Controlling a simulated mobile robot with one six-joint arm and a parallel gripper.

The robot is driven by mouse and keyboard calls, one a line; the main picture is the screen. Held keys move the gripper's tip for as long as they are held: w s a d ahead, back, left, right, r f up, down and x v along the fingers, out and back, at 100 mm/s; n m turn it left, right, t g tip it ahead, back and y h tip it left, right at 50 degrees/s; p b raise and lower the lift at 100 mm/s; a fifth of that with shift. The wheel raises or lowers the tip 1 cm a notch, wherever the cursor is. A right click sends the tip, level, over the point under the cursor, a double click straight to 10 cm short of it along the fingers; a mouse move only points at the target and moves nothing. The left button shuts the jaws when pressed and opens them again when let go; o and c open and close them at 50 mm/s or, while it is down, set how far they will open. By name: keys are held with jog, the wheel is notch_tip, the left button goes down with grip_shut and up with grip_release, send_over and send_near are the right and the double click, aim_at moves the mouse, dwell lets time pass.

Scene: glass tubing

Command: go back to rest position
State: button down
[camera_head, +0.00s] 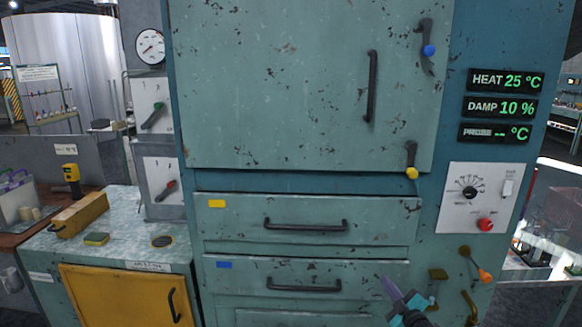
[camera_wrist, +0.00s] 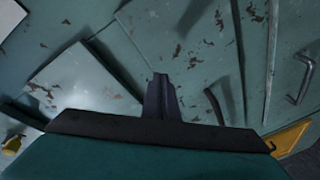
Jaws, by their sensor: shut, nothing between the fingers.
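My gripper (camera_head: 388,284) shows at the bottom right of the head view, in front of the lower drawer with the blue tag (camera_head: 305,272). Its fingers are together and hold nothing. In the wrist view the shut fingers (camera_wrist: 160,82) point up at a worn green panel (camera_wrist: 200,40). Part of my arm shows below the gripper; the rest is out of frame.
A tall green cabinet has a large shut door (camera_head: 290,90) with a black handle (camera_head: 372,86). A yellow-tagged drawer (camera_head: 225,230) is shut below it. A control plate (camera_head: 478,198) is at right. A side counter (camera_head: 120,235) holds a wooden box (camera_head: 80,214).

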jog(key=s+a+f+m+g+h, duration=0.1)
jog(key=a+f+m+g+h, duration=0.3)
jog(key=f, duration=0.6)
jog(key=s+a+f+m+g+h, duration=0.1)
jog(key=s+a+f+m+g, duration=0.2)
jog(key=s+f, duration=0.75)
jog(key=s+a+f+m+g, duration=0.3)
jog(key=s+f, duration=0.4)
jog(key=f, duration=0.7)
jog(key=s+a+f+m+g, duration=0.1)
jog(key=s+f+g, duration=0.25)
jog(key=s, duration=0.45)
jog(key=s+a+f+g, duration=0.2)
jog(key=s+f+g, duration=0.15)
jog(key=s, duration=0.35)
jog(key=s+a+r+g, duration=0.1)
jog(key=s+g, duration=0.2)
jog(key=s, duration=0.4)
jog(key=s+a+r+m+g+y, duration=0.1)
jog(key=s+g, duration=0.2)
jog(key=s, duration=0.5)
jog(key=shift+a+r+y, duration=0.3)
jog(key=shift+a, duration=0.05)
jog(key=shift+w, duration=0.1)
